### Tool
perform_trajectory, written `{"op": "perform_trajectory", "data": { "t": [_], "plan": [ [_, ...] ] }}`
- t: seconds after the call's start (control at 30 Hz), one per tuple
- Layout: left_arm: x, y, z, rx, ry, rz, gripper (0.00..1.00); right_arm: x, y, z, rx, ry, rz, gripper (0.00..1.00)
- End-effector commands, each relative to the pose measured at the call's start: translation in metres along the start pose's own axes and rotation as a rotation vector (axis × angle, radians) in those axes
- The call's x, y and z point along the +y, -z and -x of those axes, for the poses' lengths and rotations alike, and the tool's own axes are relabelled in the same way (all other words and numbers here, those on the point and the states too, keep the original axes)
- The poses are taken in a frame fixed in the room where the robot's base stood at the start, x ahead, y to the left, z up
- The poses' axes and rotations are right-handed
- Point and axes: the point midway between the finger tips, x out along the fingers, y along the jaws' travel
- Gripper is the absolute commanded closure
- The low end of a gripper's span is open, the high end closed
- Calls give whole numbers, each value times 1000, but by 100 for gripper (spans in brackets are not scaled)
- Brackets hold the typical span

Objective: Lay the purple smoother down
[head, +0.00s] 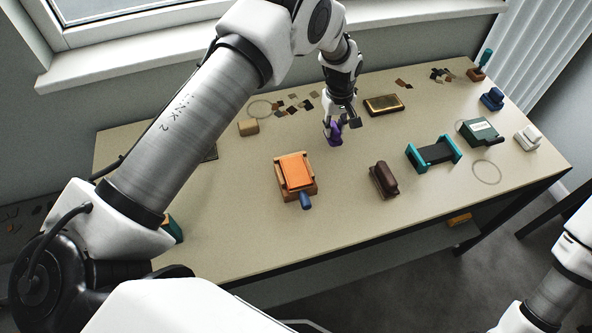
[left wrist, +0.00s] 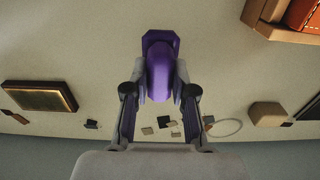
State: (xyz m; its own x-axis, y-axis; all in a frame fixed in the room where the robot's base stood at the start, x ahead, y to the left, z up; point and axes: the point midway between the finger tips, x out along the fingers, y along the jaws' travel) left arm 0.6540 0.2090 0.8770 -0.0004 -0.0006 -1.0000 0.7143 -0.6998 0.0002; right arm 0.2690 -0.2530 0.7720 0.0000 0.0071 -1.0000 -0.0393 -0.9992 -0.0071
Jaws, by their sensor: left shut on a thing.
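The purple smoother (head: 334,132) is in the grip of my left gripper (head: 342,122), over the back middle part of the table (head: 240,230). In the left wrist view the purple smoother (left wrist: 160,68) sits between the two fingers of my left gripper (left wrist: 160,92), with its handle clasped and its wider base beyond. It is low over the table; I cannot tell whether it touches the surface. Part of my right arm shows at the lower right of the head view, but its gripper is not seen.
An orange block in a wooden holder (head: 296,172) with a blue handle lies in front. A brown blotter (head: 383,180), a teal-ended roller frame (head: 434,152) and a gold-edged pad (head: 384,105) stand to the right. A tan block (head: 249,127) is to the left. Bare table surrounds the smoother.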

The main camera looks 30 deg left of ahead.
Motion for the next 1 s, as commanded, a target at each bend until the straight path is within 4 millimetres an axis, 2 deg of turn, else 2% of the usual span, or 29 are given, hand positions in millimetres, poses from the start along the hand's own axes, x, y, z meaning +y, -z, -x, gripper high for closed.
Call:
{"op": "perform_trajectory", "data": {
  "t": [0.83, 0.87, 0.9, 0.93, 1.0],
  "plan": [
    [0, 0, -27, 0, 0, 0, 100, 0, 0, -18, 0, 0, 0, 60],
    [0, 0, -27, 0, 0, 0, 71, 0, 0, -18, 0, 0, 0, 60],
    [0, 0, -26, 0, 0, 0, 57, 0, 0, -17, 0, 0, 0, 60],
    [0, 0, -26, 0, 0, 0, 47, 0, 0, -17, 0, 0, 0, 60],
    [0, 0, -26, 0, 0, 0, 46, 0, 0, -17, 0, 0, 0, 60]
  ]
}}
